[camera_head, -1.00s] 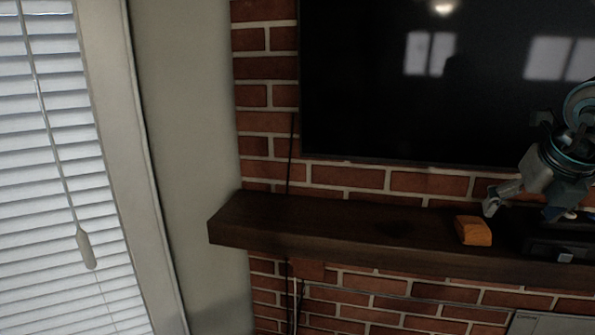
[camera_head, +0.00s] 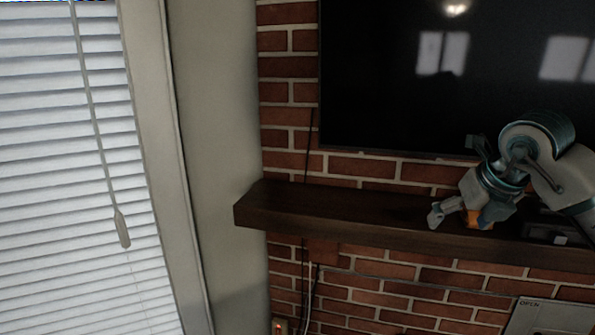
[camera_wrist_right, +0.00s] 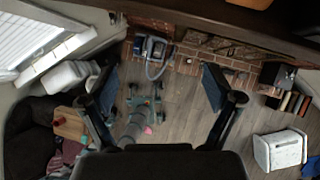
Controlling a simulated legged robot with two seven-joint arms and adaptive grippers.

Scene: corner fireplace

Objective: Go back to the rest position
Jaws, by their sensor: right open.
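My right gripper (camera_head: 458,214) is in front of the mantel shelf (camera_head: 340,208) in the head view, with its arm coming in from the right. An orange block (camera_head: 474,217) sits on the shelf and is partly hidden behind the gripper. In the right wrist view the two fingers of the right gripper (camera_wrist_right: 160,78) are wide apart with nothing between them. Whether the gripper touches the block or shelf cannot be told. My left gripper is not in view.
A dark television (camera_head: 400,100) hangs above the shelf on the brick wall. A dark item (camera_head: 550,228) lies on the shelf at right. Window blinds (camera_head: 60,180) are at left. The wrist view shows wooden floor and a white box (camera_wrist_right: 280,150).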

